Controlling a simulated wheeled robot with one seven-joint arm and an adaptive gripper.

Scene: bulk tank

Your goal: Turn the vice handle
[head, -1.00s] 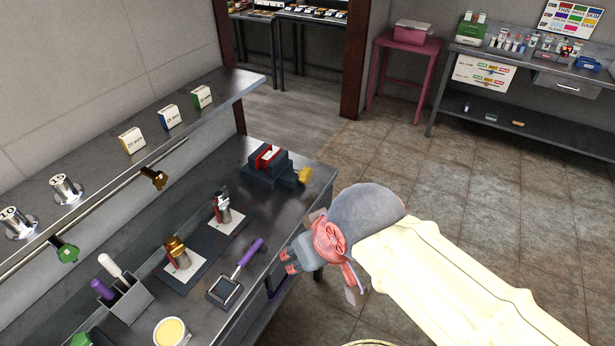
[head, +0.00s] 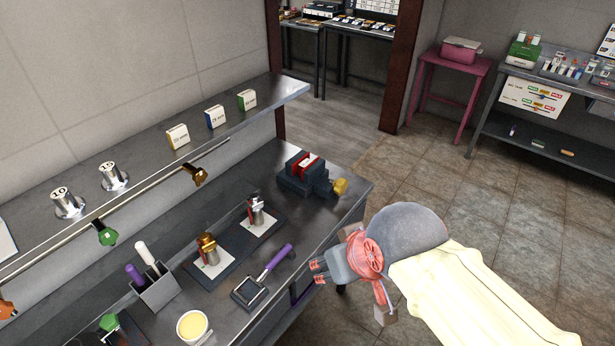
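The vice (head: 298,177) is a dark grey block with red jaws at the far end of the metal workbench (head: 335,213). Its yellow handle (head: 340,187) sticks out on the right side, near the bench edge. My gripper (head: 317,273) is in front of the vice, nearer the camera, by the bench's front edge. Its two reddish fingertips point left and stand apart with nothing between them. The gripper is clear of the vice and its handle.
A purple-handled tool (head: 277,258) lies on the bench left of my gripper. Two metal fittings stand on dark mats, one silver (head: 257,212) and one brass (head: 208,250). A shelf (head: 150,165) with small boxes runs above. Tiled floor is open at right.

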